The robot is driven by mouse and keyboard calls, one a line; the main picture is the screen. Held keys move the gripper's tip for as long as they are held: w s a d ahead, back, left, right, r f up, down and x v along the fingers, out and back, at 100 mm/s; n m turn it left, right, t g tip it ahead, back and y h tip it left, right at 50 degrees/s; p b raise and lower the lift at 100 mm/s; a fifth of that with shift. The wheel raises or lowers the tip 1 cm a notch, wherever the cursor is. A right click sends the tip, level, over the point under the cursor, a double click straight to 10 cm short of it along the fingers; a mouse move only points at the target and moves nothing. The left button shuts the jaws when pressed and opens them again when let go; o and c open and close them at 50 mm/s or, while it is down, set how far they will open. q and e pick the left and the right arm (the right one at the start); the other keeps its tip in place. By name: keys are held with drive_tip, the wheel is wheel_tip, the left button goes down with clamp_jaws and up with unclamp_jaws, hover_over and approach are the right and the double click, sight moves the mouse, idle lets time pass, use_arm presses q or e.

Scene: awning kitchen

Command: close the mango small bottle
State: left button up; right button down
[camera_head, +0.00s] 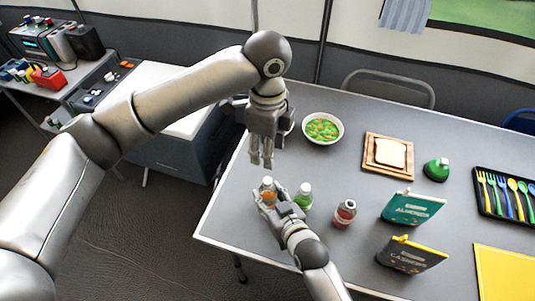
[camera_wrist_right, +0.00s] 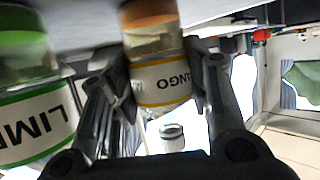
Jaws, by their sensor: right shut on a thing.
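The mango small bottle (camera_head: 268,197), with orange contents and a pale top, stands upright near the table's left edge. In the right wrist view the bottle (camera_wrist_right: 158,75), with a yellow-banded label, is between the fingers of my right gripper (camera_wrist_right: 160,95). My right gripper (camera_head: 277,204) is shut on it. A small pale cap-like piece (camera_wrist_right: 172,136) shows past the bottle's top; I cannot tell whether it is seated on the neck. My left gripper (camera_head: 262,164) points down just above and behind the bottle; its finger opening is unclear.
A lime bottle (camera_head: 304,197) stands close to the right of the mango bottle, and shows large in the wrist view (camera_wrist_right: 35,90).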

drive_tip(key=c, duration=0.7)
unclamp_jaws()
drive_tip(key=v, duration=1.2)
drive_tip(key=shift+f, duration=0.1)
